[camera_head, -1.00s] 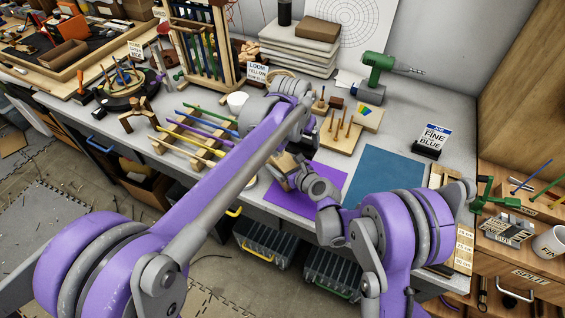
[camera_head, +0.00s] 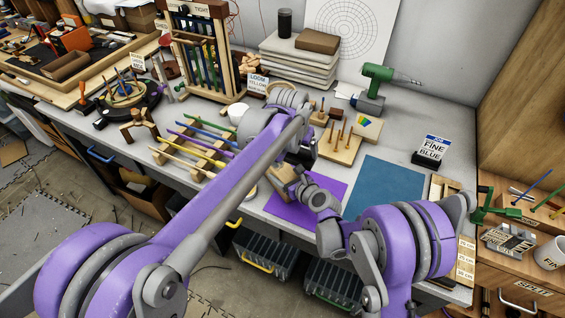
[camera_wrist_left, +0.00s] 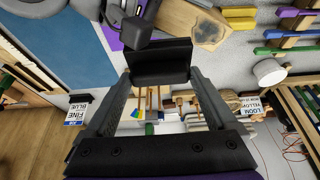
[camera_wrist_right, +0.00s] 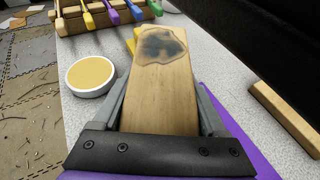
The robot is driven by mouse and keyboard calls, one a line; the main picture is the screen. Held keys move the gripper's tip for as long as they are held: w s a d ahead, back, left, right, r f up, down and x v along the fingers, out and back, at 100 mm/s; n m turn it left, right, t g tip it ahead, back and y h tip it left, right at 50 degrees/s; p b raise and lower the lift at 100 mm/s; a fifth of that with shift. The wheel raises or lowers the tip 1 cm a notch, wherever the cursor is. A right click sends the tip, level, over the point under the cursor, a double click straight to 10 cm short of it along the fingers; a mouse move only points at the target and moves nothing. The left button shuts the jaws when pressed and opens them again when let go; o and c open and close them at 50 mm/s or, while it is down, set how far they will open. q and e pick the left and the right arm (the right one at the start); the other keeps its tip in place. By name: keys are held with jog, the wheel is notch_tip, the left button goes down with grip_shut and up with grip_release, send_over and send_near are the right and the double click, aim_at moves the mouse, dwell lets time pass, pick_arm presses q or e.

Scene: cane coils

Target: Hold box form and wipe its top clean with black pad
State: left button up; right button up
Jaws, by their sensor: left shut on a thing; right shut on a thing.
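The box form is a pale wooden block (camera_wrist_right: 158,95) with a dark stain on its top toward the far end. My right gripper (camera_wrist_right: 155,120) is shut on the near part of the form and holds it by the purple mat (camera_head: 300,208). The form also shows in the left wrist view (camera_wrist_left: 178,20), stain visible. My left gripper (camera_wrist_left: 160,75) is shut on the black pad (camera_wrist_left: 160,55), close to the form; I cannot tell whether they touch. In the head view the left gripper is mostly hidden behind its arm; the form (camera_head: 282,177) shows partly beside it.
A white dish with tan contents (camera_wrist_right: 92,74) stands left of the form. A rack with coloured rods (camera_head: 195,145) lies beyond. A blue mat (camera_head: 385,187), a green drill (camera_head: 378,78) and a peg board (camera_head: 340,145) lie right and behind. A wooden strip (camera_wrist_right: 285,118) is at right.

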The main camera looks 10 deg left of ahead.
pick_arm(q)
jog(key=shift+w+a+f, duration=0.75)
jog(key=shift+a+f, duration=0.2)
jog(key=shift+a, duration=0.35)
jog(key=shift+w+a+f, duration=0.8)
jog(key=shift+a+f, duration=0.2)
jog(key=shift+a, duration=0.35)
jog(key=shift+w+a+f, duration=0.75)
jog(key=shift+a+f, duration=0.2)
jog(key=shift+a, duration=0.35)
jog(key=shift+f, duration=0.75)
jog(key=shift+s+d+r, duration=0.1)
jog(key=shift+s+d, duration=0.55)
jog(key=shift+s, duration=0.05)
jog(key=shift+s+d, duration=0.65)
jog(key=shift+s, duration=0.1)
jog(key=shift+w+a, duration=0.1)
